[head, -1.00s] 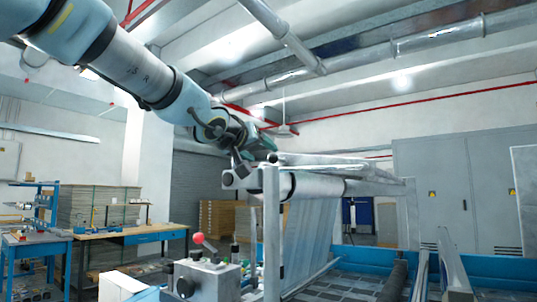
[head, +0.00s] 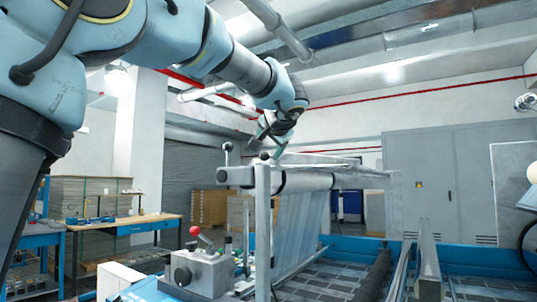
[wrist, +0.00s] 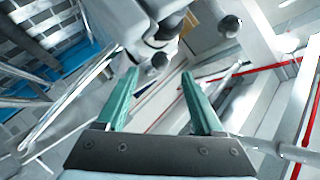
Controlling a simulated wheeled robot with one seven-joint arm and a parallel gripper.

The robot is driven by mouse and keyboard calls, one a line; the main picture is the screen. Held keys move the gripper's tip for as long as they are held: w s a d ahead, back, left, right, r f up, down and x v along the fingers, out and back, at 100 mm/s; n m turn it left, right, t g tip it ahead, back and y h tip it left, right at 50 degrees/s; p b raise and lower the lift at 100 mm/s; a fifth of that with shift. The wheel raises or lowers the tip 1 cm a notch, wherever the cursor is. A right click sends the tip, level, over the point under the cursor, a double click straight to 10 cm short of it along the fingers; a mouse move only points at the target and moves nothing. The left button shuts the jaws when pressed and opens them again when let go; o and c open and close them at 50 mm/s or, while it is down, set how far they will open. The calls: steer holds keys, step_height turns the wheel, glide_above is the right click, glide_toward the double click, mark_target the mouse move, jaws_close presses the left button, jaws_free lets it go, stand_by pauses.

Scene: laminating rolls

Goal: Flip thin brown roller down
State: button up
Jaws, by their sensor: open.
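My gripper (head: 268,141) is just above the near end of the roll frame (head: 263,225) in the head view, pointing down. In the wrist view its two green fingers (wrist: 159,74) are apart with nothing clearly held between them. A white roll (head: 305,182) with a clear film sheet (head: 300,228) hanging from it lies across the frame, with thin pale bars (head: 315,160) above it. A small dark-knobbed lever (head: 228,149) stands at the frame's near end. I cannot pick out a thin roller that is clearly brown.
A grey control box (head: 205,272) with a red-knobbed lever (head: 195,231) stands below the frame's near end. A dark roller (head: 373,275) lies low over the machine bed. A workbench (head: 148,224) is at the left; grey cabinets (head: 425,190) stand behind.

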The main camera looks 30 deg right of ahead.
mark_target(265, 154)
steer(key=p+x, duration=0.2)
steer(key=x, duration=0.5)
steer(key=shift+w+p, duration=0.35)
jaws_close()
steer(key=shift+f, duration=0.1)
stand_by(1.0)
